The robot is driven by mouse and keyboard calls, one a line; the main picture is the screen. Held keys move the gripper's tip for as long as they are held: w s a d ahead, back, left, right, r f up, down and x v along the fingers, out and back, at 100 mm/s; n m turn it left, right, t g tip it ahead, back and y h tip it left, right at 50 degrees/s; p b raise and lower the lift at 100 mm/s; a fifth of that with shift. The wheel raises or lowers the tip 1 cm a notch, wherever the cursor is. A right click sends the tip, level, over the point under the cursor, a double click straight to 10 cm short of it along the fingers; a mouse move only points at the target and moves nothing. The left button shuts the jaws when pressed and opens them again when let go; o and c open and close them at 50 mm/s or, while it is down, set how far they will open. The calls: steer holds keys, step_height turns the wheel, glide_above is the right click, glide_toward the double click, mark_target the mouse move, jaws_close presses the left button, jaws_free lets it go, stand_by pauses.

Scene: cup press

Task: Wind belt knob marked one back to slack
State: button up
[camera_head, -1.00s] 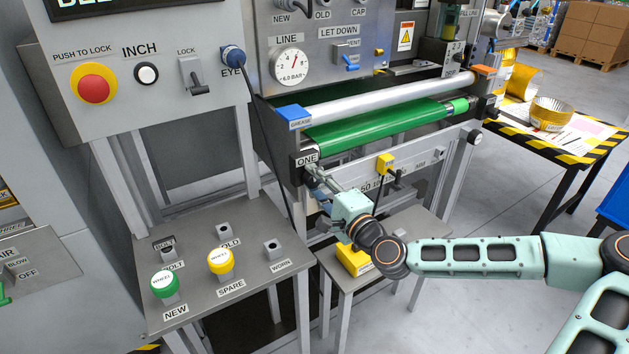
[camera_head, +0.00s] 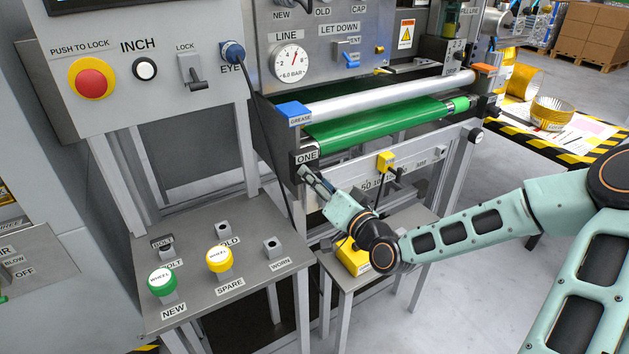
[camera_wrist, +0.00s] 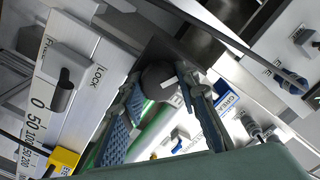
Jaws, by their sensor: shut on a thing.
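The belt knob marked one is a dark round knob (camera_wrist: 158,78) with a short white line on it, seen between my fingers in the wrist view. The ONE label (camera_head: 307,158) sits just above it on the near end of the green belt (camera_head: 375,125) unit. My gripper (camera_head: 309,174) reaches the knob from the lower right in the head view, where it mostly hides the knob. In the wrist view my gripper (camera_wrist: 165,88) has one finger on each side of the knob and is shut on it.
A plate with a scale (camera_wrist: 38,120) and a LOCK lever (camera_wrist: 66,68) is beside the knob. A yellow clamp (camera_head: 385,162) sits on the scale bar. Below stands a small table with a yellow box (camera_head: 352,258). A bench with green and yellow wheels (camera_head: 219,259) is at lower left.

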steer(key=shift+n+b, duration=0.8)
steer(key=shift+n, duration=1.4)
steer(key=o, duration=1.2)
steer(key=shift+c, duration=0.2)
steer(key=shift+s, duration=0.1)
steer(key=v, duration=0.7)
steer(key=shift+d, duration=0.15)
steer(key=shift+s+f, duration=0.1)
